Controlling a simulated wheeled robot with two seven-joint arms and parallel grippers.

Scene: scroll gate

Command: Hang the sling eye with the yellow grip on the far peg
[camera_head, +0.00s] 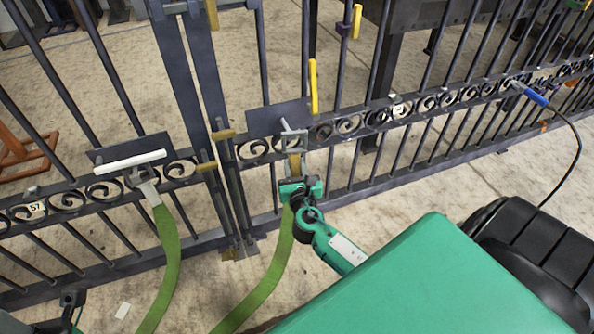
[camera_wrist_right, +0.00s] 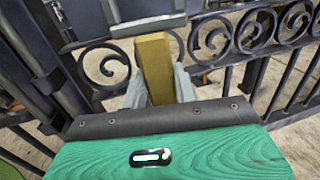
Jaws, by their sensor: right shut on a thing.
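The sling eye's yellow grip (camera_head: 294,163) is a mustard block, and my right gripper (camera_head: 299,186) is shut on it in front of the gate. In the right wrist view the yellow grip (camera_wrist_right: 155,68) stands between both fingers, below a grey crossbar (camera_wrist_right: 148,25). A grey metal piece (camera_head: 291,131) sits just above the grip; whether the eye is around a peg I cannot tell. A green strap (camera_head: 268,285) hangs down from behind the gripper. My left gripper (camera_head: 72,299) shows only partly at the lower left edge, its fingers unclear.
A white bar (camera_head: 130,160) on a grey bracket with another green strap (camera_head: 166,250) is at the gate's left part. A dark plate (camera_head: 277,118) and an upright yellow bar (camera_head: 313,87) are near my right gripper. A blue-handled tool (camera_head: 535,97) with a cable is at the right.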

